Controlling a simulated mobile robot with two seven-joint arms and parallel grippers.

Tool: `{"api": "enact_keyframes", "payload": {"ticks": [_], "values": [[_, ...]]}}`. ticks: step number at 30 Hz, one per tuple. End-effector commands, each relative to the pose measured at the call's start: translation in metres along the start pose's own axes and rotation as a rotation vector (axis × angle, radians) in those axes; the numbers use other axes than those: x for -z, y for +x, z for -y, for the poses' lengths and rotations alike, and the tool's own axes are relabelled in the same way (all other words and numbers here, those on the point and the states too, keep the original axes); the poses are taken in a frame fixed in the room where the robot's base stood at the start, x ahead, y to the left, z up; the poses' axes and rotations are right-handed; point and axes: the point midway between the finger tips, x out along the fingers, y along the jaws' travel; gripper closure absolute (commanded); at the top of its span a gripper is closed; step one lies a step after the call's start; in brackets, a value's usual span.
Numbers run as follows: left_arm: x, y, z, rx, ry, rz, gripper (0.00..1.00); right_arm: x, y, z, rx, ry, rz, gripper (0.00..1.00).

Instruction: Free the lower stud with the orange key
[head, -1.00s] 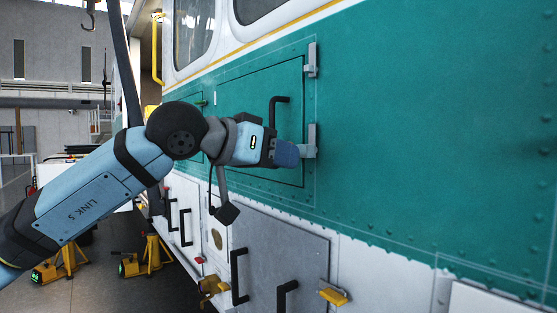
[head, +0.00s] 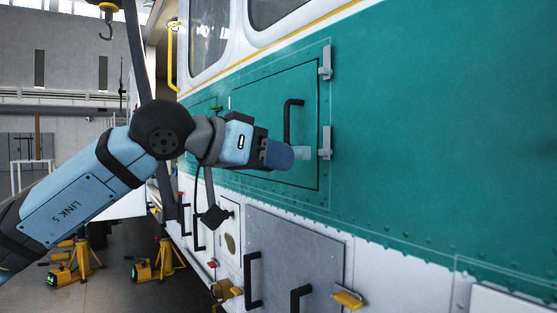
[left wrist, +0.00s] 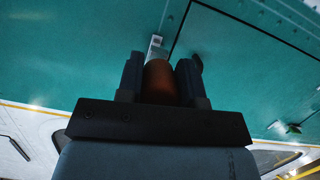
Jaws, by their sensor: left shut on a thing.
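My left gripper (head: 282,155) is in front of the teal hatch panel (head: 255,100), near its lower right edge. It is shut on the orange key (left wrist: 159,82), whose orange-brown round body shows between the two fingers in the left wrist view. A pale grey piece (head: 302,152) shows between the fingertips and the lower grey fitting (head: 325,142); I cannot tell whether it belongs to the key or the fitting. A second grey fitting (head: 325,62) sits higher on the same edge. The lower stud itself cannot be made out. My right gripper is not in view.
A black handle (head: 289,120) stands out from the hatch just above my gripper. Below are a grey door (head: 295,255) with black handles and a yellow latch (head: 348,299). Yellow jacks (head: 155,260) stand on the floor at left. The teal wall to the right is clear.

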Motion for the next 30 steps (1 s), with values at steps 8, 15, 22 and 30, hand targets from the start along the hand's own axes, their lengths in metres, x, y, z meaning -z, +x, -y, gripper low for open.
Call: {"api": "enact_keyframes", "payload": {"ticks": [8,15,22,30], "values": [[-0.004,-0.011,0.0,0.0,0.002,-0.002,1.0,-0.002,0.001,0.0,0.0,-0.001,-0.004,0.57],[-0.005,-0.019,0.0,0.0,0.001,-0.002,1.0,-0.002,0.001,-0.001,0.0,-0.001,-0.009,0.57],[-0.006,-0.02,0.0,0.0,0.001,-0.001,1.0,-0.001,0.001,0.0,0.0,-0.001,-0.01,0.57],[-0.005,-0.02,-0.001,0.0,0.001,-0.001,1.0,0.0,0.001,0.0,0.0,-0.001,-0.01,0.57]]}}
